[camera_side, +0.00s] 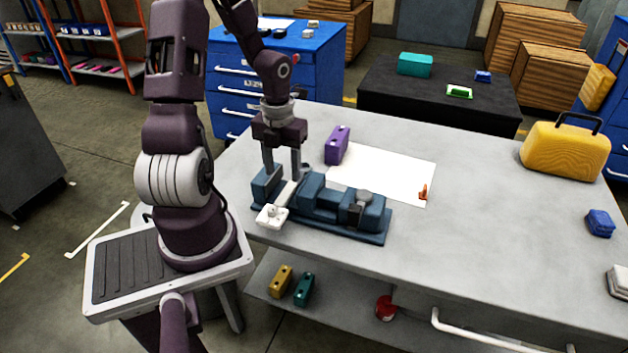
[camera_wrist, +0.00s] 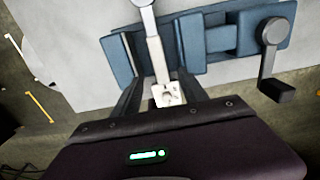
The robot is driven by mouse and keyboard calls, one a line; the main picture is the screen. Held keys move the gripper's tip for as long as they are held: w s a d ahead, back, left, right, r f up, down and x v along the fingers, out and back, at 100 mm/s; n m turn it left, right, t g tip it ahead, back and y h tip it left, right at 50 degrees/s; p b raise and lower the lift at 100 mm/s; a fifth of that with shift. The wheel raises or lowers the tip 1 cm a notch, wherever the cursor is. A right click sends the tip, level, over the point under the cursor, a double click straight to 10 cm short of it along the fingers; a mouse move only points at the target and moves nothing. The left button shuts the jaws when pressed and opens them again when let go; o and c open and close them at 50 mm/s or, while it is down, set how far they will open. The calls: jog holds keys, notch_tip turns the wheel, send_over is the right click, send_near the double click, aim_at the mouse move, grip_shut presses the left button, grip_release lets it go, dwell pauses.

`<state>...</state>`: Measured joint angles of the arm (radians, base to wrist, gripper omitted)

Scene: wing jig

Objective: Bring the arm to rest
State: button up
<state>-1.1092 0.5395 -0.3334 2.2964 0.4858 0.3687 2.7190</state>
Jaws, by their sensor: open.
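My gripper (camera_side: 282,170) is open at the left end of the blue jig (camera_side: 325,222) on the grey table. Its two fingers stand on either side of a pale bar-like part (camera_side: 274,214) that lies across the jig, with a white end block toward the near table edge. In the wrist view, my gripper (camera_wrist: 160,92) shows with the pale part (camera_wrist: 157,55) running between the fingers, and the jig (camera_wrist: 215,40) behind it. I cannot tell whether the fingers touch the part. A dark lever with a round grey knob (camera_wrist: 274,32) is at the jig's other end.
A purple block (camera_side: 337,145) stands behind the jig beside a white sheet (camera_side: 385,172). A small orange piece (camera_side: 423,192) is at the sheet's right edge. A yellow case (camera_side: 565,150) and a blue block (camera_side: 600,222) are at the right. The table's middle right is clear.

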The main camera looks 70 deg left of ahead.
jog(key=w+d+r+n+t+y, duration=0.1)
jog(key=d+r+n+t+y, duration=0.15)
jog(key=d+r+n, duration=1)
jog(key=s+d+r+n+t+h, duration=0.2)
jog(key=s+d+r+n, duration=0.5)
jog(key=n, duration=0.7)
jog(key=d+r+t, duration=0.1)
jog(key=d+r, duration=0.1)
jog(key=d, duration=0.1)
jog(key=shift+s+r, duration=0.2)
jog(key=shift+n+h, duration=0.25)
